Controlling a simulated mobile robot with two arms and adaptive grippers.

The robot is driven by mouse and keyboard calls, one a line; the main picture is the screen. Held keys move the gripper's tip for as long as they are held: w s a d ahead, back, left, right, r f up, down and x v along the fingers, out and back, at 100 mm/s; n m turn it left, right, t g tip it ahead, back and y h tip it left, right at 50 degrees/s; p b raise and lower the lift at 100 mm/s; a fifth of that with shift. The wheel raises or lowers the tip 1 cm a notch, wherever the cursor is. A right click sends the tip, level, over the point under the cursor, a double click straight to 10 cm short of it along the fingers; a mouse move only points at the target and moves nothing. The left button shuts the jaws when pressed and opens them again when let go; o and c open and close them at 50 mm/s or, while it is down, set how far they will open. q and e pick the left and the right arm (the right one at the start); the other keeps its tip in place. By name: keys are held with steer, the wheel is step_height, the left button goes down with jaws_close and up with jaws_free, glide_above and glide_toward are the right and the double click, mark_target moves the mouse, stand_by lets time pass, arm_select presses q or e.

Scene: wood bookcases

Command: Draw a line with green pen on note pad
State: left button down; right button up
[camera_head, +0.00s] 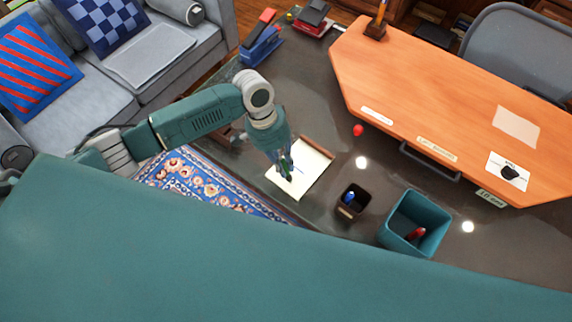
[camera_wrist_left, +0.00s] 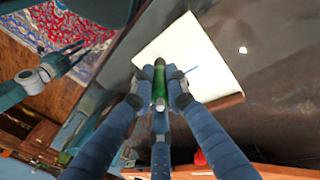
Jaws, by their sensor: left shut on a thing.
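My left gripper (camera_head: 286,168) is shut on the green pen (camera_wrist_left: 159,84), which it holds over the note pad. The pen also shows in the head view (camera_head: 285,169), partly covered by the fingers. The note pad (camera_head: 315,163) is a cream sheet on a brown backing, lying on the dark glossy table. A short blue line (camera_wrist_left: 190,71) is on its page beside the pen. Whether the pen tip touches the paper is hidden. Another arm of mine shows at the left of the left wrist view, its small gripper (camera_wrist_left: 70,47) over the rug, its fingers unclear.
A black pen cup (camera_head: 354,205) with a blue pen and a teal bin (camera_head: 437,214) holding a red object stand right of the pad. A small red object (camera_head: 358,130) lies near the orange desk (camera_head: 440,95). A blue stapler (camera_head: 261,43) is farther back.

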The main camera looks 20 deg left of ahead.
arm_select(q)
steer(key=shift+w+a, duration=0.15)
steer(key=shift+a, duration=0.15)
steer(key=shift+w+a, duration=0.25)
steer(key=shift+a, duration=0.25)
steer(key=shift+a, duration=0.15)
steer(key=shift+w+a+p, duration=0.25)
steer(key=shift+a+p, duration=0.1)
steer(key=shift+a, duration=0.15)
steer(key=shift+f, duration=0.1)
step_height(320, 180, up, 8)
steer(key=p, duration=0.6)
